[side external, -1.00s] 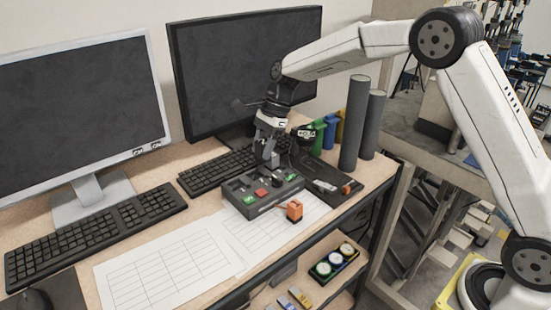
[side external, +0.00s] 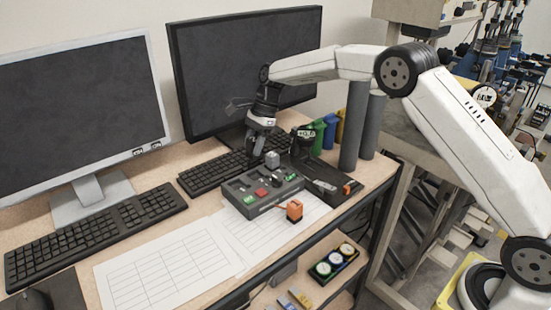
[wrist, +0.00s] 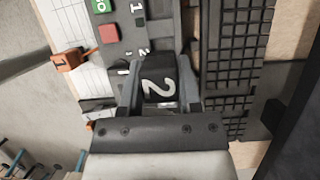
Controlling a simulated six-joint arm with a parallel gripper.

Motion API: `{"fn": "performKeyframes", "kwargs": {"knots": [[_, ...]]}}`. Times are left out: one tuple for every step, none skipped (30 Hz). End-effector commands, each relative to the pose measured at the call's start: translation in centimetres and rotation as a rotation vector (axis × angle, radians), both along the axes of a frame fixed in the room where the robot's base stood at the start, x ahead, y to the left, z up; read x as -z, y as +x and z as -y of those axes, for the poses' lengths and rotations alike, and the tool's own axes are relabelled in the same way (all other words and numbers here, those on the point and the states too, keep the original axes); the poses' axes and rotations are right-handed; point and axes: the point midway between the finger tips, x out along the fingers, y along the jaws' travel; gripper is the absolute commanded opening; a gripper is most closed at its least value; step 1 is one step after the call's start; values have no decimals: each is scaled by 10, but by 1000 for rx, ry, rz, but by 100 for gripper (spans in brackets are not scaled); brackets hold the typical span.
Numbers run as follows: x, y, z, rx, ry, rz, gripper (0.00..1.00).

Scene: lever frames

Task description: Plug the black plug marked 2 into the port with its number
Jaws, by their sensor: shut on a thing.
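The black plug marked 2 (wrist: 158,85) sits between the two fingers of my gripper (wrist: 160,92) in the wrist view, its white number facing the camera. My gripper is shut on it. In the side view my gripper (side external: 265,153) is at the back edge of the dark port box (side external: 262,194), and a grey block-like face shows at its tips. The box also shows in the wrist view (wrist: 138,36), with printed 1 and 2 marks, the 2 close to the plug. The plug's lower end is hidden, so I cannot tell whether it is in a port.
An orange plug (side external: 294,210), marked 1 in the wrist view (wrist: 66,60), is at the box's front. A dark tray (side external: 325,182) lies right of the box. Keyboards, monitors and grey cylinders (side external: 354,125) stand around. Paper sheets (side external: 165,268) cover the front left.

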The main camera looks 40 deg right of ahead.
Motion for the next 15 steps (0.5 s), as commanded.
{"fn": "performKeyframes", "kwargs": {"knots": [[1,0,0,0,0,-1,0],[2,0,0,0,0,-1,0],[4,0,0,0,1,-1,0],[5,0,0,1,1,-1,0],[6,0,0,0,1,-1,0],[8,0,0,0,1,-2,0],[10,0,0,1,1,-1,0],[11,0,0,0,1,-1,0],[14,0,0,0,1,-1,0],[16,0,0,0,1,-1,0],[18,0,0,0,0,-1,0],[21,0,0,0,0,-1,0],[23,0,0,-1,1,-2,0],[25,0,0,-1,1,-2,0],[28,0,0,-1,1,-2,0]]}}
